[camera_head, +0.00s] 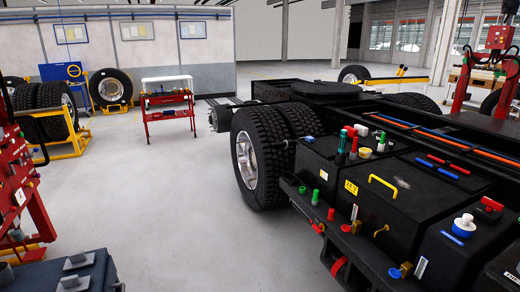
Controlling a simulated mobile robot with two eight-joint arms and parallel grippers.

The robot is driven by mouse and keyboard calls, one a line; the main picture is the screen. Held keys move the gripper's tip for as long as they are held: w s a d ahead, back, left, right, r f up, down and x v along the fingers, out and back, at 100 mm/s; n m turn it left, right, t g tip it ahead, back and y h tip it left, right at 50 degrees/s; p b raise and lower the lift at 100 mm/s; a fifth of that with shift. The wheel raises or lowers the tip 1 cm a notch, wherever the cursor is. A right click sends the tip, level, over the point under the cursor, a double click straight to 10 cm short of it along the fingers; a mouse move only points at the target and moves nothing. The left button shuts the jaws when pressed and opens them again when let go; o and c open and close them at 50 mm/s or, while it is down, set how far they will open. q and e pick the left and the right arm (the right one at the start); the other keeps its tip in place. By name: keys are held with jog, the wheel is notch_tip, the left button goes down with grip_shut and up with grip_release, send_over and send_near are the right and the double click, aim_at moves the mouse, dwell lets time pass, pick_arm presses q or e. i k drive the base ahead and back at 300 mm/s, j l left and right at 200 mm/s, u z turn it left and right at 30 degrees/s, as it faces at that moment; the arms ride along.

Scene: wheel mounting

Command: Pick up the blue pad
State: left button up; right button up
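I cannot make out for certain which thing is the blue pad. A small blue piece (308,139) shows on the truck chassis, just right of the near double wheel. A flat blue panel (61,72) stands low against the far wall at the left. A white, round part with a blue base (463,225) sits on a black box at the right. Neither of my grippers shows in the head view.
The black truck chassis (390,195) with its big wheel (248,160) fills the right side. A red cart (168,104) stands at the back. Tyres on yellow stands (75,140) and red machinery (25,185) line the left. The grey floor between is clear.

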aim_at(310, 139)
jog(key=i, duration=1.1)
jog(key=i+j+z, duration=0.1)
jog(key=i, duration=0.95)
jog(key=i+j, duration=0.15)
jog(key=i, duration=0.95)
jog(key=l+z, duration=0.05)
